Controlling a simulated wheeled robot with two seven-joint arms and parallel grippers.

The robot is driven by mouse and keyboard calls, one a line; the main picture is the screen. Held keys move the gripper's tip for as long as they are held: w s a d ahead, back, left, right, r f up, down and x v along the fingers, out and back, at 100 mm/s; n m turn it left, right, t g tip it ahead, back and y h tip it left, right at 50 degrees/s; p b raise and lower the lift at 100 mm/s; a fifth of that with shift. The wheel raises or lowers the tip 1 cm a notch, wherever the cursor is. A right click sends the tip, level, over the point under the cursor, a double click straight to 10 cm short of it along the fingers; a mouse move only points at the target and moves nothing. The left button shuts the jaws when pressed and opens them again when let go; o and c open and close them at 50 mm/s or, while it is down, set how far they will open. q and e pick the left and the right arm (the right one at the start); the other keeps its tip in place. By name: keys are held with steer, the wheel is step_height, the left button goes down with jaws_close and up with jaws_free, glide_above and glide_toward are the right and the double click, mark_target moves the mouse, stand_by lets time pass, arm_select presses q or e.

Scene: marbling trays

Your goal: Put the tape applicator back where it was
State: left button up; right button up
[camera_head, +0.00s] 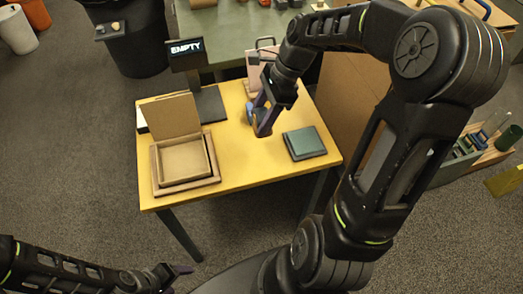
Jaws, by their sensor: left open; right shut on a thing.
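My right gripper (263,122) reaches down over the right-middle of the yellow table (238,165). It is shut on a small blue thing (251,112), seemingly the tape applicator, mostly hidden by the fingers. I cannot tell whether the blue thing touches the table. My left gripper (181,271) is open and empty at the bottom of the view, low and in front of the table.
A dark green pad (304,142) lies at the right. The table's front middle is clear.

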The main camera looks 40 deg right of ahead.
step_height(320, 180, down, 6)
steer(key=shift+f, duration=0.1)
steer(key=shift+f, duration=1.8)
steer(key=shift+f, duration=0.2)
steer(key=o, duration=1.5)
steer(key=shift+r, duration=0.1)
steer(key=v, duration=1.2)
